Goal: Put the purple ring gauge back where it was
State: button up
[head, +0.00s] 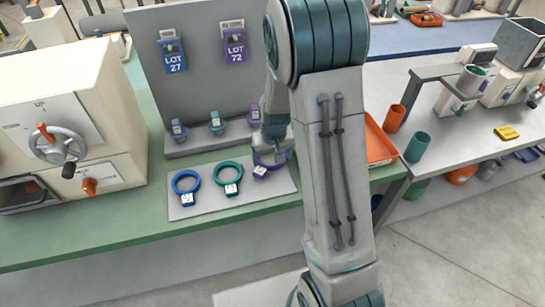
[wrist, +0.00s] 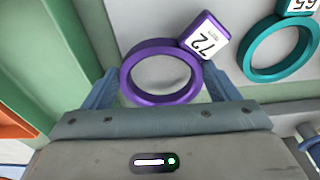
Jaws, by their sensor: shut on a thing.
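The purple ring gauge (wrist: 160,98) has a white tag reading 72 and lies between the two fingers of my gripper (wrist: 160,80) in the wrist view. My gripper is shut on its band, one finger on each side. In the head view the purple ring (head: 261,173) is at the right end of the grey board (head: 204,207), partly hidden by my gripper (head: 274,150). I cannot tell whether it touches the board. A teal ring gauge (head: 228,188) lies left of it, also seen in the wrist view (wrist: 249,60). A blue ring gauge (head: 186,191) lies further left.
Behind the board is a step with small blue (head: 178,130), teal (head: 215,123) and purple (head: 253,115) pieces. A grey panel carries a LOT 27 tag (head: 172,55) and a LOT 72 tag (head: 235,48). An orange tray (head: 380,150) stands to the right.

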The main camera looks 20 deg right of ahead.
jog(key=shift+f, duration=0.65)
jog(key=shift+f, duration=0.2)
jog(key=o, duration=1)
jog(key=shift+r, duration=0.1)
jog(key=shift+o, duration=0.2)
